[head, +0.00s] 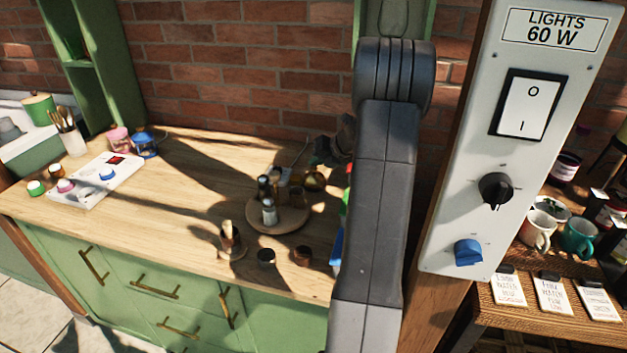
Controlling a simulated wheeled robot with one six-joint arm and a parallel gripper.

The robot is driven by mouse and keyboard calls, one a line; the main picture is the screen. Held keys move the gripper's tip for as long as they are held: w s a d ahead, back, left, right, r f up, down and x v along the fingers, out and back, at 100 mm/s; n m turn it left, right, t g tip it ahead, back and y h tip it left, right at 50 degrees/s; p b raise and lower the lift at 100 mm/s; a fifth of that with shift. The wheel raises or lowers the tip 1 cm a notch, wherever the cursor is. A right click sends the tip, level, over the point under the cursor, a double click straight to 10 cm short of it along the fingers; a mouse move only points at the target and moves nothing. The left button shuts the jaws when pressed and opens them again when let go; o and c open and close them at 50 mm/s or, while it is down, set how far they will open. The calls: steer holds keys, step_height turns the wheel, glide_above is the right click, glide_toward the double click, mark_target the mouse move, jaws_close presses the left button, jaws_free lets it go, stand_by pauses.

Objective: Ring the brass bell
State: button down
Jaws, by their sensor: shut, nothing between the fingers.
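A small brass-coloured object (313,181), which looks like the bell, stands on the wooden counter (200,190) just behind the round wooden tray. It is small in the head view, and its exact shape is hard to make out. My gripper (322,156) is dark and shut with nothing in it. It shows just above the brass object, partly hidden behind my arm. I cannot tell whether the two touch.
The round tray (257,223) holds several small bottles. A white panel with knobs (92,187) lies left. A lights switch panel (520,60) rises at right. The counter's middle left is clear.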

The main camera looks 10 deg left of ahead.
mark_target(317, 169)
steer(key=shift+r+p, duration=0.4)
steer(key=shift+r, duration=0.05)
step_height(317, 169, up, 6)
steer(key=p, duration=0.6)
steer(key=shift+f, duration=0.1)
stand_by(0.5)
